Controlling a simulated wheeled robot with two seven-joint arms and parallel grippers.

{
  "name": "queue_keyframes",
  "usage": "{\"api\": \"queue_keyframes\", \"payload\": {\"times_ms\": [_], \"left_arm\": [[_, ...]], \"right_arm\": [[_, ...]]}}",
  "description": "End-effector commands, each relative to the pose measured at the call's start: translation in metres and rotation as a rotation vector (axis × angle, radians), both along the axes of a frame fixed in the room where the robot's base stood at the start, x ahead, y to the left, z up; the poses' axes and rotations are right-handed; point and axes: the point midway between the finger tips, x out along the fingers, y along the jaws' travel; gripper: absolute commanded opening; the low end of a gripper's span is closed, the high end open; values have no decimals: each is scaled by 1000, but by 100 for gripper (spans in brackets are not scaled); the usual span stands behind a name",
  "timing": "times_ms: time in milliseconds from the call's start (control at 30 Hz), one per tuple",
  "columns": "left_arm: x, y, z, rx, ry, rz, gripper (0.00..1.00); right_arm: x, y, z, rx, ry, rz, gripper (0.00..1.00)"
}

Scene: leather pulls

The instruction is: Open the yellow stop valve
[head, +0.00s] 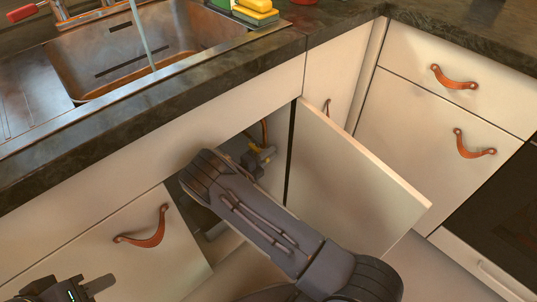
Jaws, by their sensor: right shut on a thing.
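The yellow stop valve (255,148) shows as small yellow parts beside a copper pipe, inside the open cabinet under the sink. My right arm reaches into this cabinet and hides much of its inside. Grey parts that look like my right gripper (261,158) are at the valve, shut on it. The fingers are small and shadowed, and the angle of the valve's handle is unclear. My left gripper (92,286) is at the bottom left, in front of the cabinets and away from the valve. Its fingers are too cut off to read.
The cabinet door (345,185) stands open to the right of my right arm. A closed front with a leather pull (145,228) is on the left. The sink (150,50) with running water, a sponge (255,12) and the dark countertop (200,82) are above.

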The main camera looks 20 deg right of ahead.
Motion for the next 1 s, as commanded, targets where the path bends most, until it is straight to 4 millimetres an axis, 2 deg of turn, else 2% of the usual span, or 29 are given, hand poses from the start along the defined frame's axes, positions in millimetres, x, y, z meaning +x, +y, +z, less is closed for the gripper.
{"api": "queue_keyframes", "payload": {"times_ms": [500,533,667,700,1000], "left_arm": [[0,0,1,0,0,0,36],[0,0,1,0,0,0,36],[0,0,1,0,0,0,36],[0,0,1,0,0,0,36],[0,0,2,0,0,0,36]], "right_arm": [[-1,1,0,-7,21,0,0],[-1,1,0,-7,21,0,21],[-1,0,0,-6,20,0,38],[0,0,1,-6,19,0,40],[-1,3,1,-5,17,1,40]]}}
